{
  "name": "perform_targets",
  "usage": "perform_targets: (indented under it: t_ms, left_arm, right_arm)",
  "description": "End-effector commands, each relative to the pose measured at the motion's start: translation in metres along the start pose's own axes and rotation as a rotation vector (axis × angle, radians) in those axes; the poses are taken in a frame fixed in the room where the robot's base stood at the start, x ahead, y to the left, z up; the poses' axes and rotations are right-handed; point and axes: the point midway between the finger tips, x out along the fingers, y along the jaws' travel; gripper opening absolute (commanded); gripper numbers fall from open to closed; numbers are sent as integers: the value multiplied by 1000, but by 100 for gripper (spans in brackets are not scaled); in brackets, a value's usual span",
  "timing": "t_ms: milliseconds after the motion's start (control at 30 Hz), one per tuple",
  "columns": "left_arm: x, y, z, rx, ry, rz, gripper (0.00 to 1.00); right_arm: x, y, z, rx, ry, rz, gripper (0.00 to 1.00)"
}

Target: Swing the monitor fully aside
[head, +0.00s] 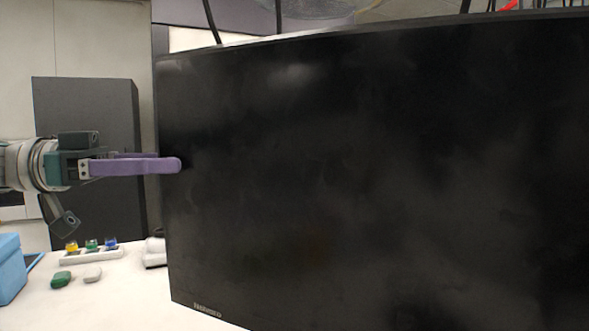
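The monitor (370,180) is a large black screen that fills the middle and right of the head view, turned at an angle, with its left edge in view. Its right side runs out of the picture. My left gripper (178,165) comes in from the left with purple fingers that reach the monitor's left edge, the near finger overlapping the screen's front. The fingers lie nearly one behind the other, so the gap between them and any contact with the edge cannot be made out. My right gripper is not in view.
A dark grey box-shaped cabinet (85,110) stands behind my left gripper. On the white table are a strip with yellow, green and blue knobs (92,255), small green (61,279) and white (93,274) pieces, and a blue box (9,268). Cables hang behind the monitor.

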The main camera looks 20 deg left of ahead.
Motion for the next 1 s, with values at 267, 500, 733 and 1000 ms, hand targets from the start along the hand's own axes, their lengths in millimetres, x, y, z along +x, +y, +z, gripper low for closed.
perform_targets:
  t_ms: [267, 500, 733, 1000]
  left_arm:
    - [-54, 2, 5, 0, -8, 7, 68]
    - [-66, 4, 2, -2, -9, 14, 68]
    - [-66, 4, 2, -2, -9, 15, 68]
    - [-66, 4, 2, -2, -9, 15, 68]
  right_arm:
    - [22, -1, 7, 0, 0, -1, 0]
    - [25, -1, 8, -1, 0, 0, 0]
    - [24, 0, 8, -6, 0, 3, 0]
    - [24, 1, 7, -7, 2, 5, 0]
